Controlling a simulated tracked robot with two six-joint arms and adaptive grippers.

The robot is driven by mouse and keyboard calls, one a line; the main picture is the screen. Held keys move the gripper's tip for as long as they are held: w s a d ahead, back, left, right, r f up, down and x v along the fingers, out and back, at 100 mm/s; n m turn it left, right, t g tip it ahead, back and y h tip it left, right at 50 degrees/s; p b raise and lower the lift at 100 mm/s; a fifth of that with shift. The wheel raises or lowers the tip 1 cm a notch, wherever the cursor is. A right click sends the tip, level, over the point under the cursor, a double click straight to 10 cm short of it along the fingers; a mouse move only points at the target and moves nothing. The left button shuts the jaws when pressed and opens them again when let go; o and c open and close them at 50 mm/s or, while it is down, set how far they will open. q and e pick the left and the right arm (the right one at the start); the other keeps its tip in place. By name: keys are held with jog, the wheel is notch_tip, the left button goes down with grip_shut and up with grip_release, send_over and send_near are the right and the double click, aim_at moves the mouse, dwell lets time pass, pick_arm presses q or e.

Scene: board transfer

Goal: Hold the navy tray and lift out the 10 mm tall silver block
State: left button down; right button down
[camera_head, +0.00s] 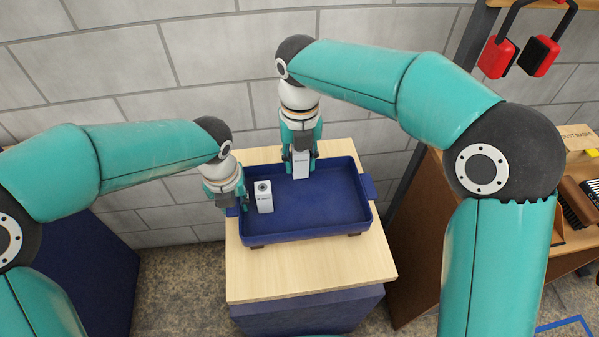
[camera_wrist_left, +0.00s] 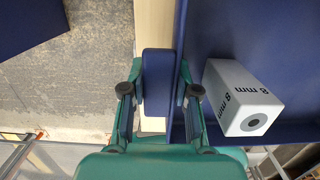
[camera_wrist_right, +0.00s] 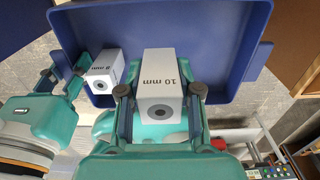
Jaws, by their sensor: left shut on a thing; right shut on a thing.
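The navy tray (camera_head: 330,222) lies on a pale wooden tabletop. My left gripper (camera_head: 234,204) is shut on the tray's left handle (camera_wrist_left: 157,80), with one finger on each side of it. My right gripper (camera_head: 301,160) is at the back of the tray, shut on the silver block marked 10 mm (camera_wrist_right: 158,72). This block (camera_head: 301,171) stands upright over the tray's interior; I cannot tell whether its base touches the tray floor. A second silver block marked 8 mm (camera_head: 264,197) stands inside the tray near its left side, also in the left wrist view (camera_wrist_left: 236,92).
The front of the tabletop (camera_head: 310,272) is bare. A brick wall stands behind. A wooden shelf unit (camera_head: 420,230) with boxes is at the right, and red and black ear defenders (camera_head: 497,57) hang at the upper right. The tray's right and front interior is empty.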

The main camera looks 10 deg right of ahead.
jog(key=shift+r, duration=1.55)
pick_arm(q)
jog(key=c, duration=0.8)
grip_release()
